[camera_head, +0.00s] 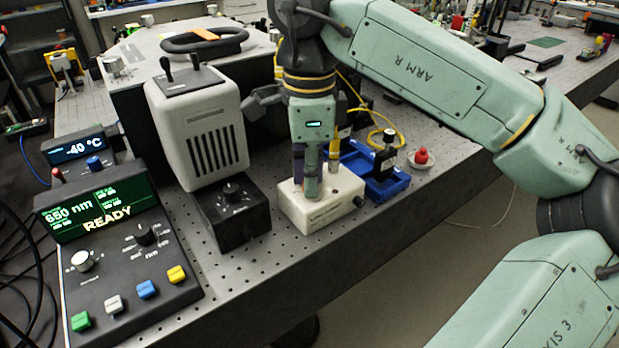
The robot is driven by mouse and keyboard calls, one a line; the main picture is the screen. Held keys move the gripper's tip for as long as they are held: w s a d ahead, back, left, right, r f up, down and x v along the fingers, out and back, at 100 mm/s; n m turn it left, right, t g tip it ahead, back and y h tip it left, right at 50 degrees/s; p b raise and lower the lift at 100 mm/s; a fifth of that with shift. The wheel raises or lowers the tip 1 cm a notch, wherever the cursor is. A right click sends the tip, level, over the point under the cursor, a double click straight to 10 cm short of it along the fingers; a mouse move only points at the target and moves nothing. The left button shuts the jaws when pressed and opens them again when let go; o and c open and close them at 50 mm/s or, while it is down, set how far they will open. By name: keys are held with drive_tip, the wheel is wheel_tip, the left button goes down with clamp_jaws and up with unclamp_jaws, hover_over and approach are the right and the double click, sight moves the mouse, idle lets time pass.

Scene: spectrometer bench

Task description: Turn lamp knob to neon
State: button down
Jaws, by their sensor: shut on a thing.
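A black box with a round dial knob (231,190) stands under the white vented lamp housing (207,135); the dial's lettering is too small to read, so I cannot tell its setting. My gripper (313,190) points down at the white block (318,216), to the right of that box and apart from its knob. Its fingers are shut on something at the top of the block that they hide. The control console (130,255) at the left shows 650 nm and READY. It has a white knob (82,261) and a black selector knob (145,234).
A blue tray (388,187) with a black-capped bottle (386,158) lies right of the white block. A red-topped item (421,157) stands near the bench edge. A small display (78,149) reads -40 °C. The perforated bench (275,277) is clear in front.

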drive_tip(key=shift+w+r+m, duration=0.1)
drive_tip(key=shift+m, duration=0.5)
drive_tip(key=c, duration=1.5)
unclamp_jaws()
wheel_tip(320, 180, up, 7)
drive_tip(key=shift+r, duration=0.2)
